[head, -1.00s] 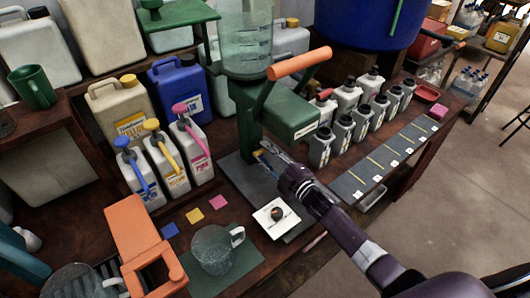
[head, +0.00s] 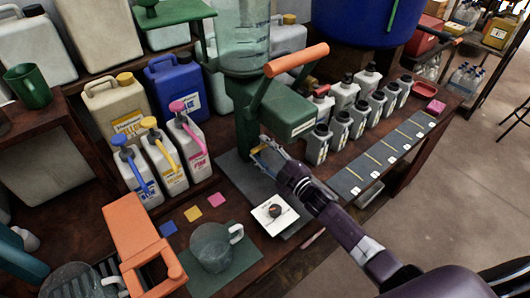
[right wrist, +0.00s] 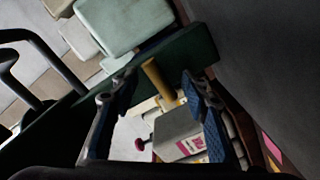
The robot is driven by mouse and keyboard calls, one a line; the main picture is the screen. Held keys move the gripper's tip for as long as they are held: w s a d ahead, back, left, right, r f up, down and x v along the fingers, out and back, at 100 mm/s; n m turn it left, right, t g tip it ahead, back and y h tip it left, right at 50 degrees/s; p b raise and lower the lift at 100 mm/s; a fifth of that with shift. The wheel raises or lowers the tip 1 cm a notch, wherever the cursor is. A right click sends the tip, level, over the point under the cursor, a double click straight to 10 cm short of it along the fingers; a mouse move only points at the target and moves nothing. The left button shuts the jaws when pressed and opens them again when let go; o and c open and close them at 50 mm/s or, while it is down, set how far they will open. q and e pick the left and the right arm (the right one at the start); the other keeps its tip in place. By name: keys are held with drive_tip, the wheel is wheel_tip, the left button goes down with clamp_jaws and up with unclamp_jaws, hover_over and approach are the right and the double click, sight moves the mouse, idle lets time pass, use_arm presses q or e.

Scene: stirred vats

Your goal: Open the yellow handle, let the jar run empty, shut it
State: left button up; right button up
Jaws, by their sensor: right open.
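The jar (head: 243,38) is a clear, green-tinted vessel with scale marks on a green stand (head: 246,128). I cannot make out its liquid level. The yellow handle (right wrist: 160,82) is a short rod below the stand's green body in the right wrist view. It lies between the fingers of my right gripper (right wrist: 158,92), which are open with a gap on both sides. In the head view the right gripper (head: 264,153) is low in front of the stand, and the handle there is mostly hidden. A clear mug (head: 210,247) stands on a green mat in front. My left gripper is not visible.
A long orange-gripped lever (head: 297,59) sticks out above my right gripper. A white card with a dark knob (head: 273,213) lies just below it. Pump bottles (head: 163,158) stand left, several small grey bottles (head: 340,130) right. An orange clamp-like object (head: 140,245) is at front left.

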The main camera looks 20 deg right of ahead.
drive_tip(key=v, duration=1.2)
idle(0.3)
